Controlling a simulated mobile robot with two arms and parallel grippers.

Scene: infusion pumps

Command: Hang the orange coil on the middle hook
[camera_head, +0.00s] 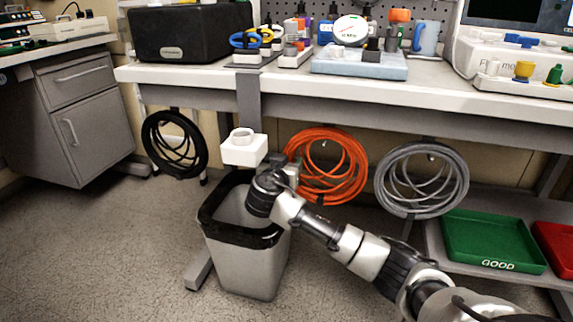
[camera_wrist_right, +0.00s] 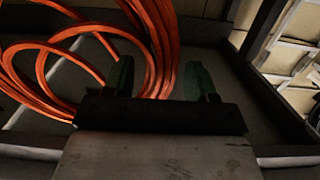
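The orange coil (camera_head: 350,176) is below the front of the bench, between a black coil and a grey coil. Whether a hook bears it is too small to tell; its top is close under the bench rail. My right gripper (camera_head: 283,168) is at the coil's left edge. In the right wrist view the two green-tinted fingers (camera_wrist_right: 160,78) stand wide apart, and strands of the orange coil (camera_wrist_right: 158,40) run between them, nearer the left finger. The fingers do not look closed on the strands. My left gripper is not in view.
A black coil (camera_head: 157,150) hangs left and a grey coil (camera_head: 455,185) right. A lined bin (camera_head: 245,265) stands below my right wrist. The bench (camera_head: 210,77) overhangs the coils. Green (camera_head: 490,240) and red (camera_head: 556,245) trays lie on a low shelf at right.

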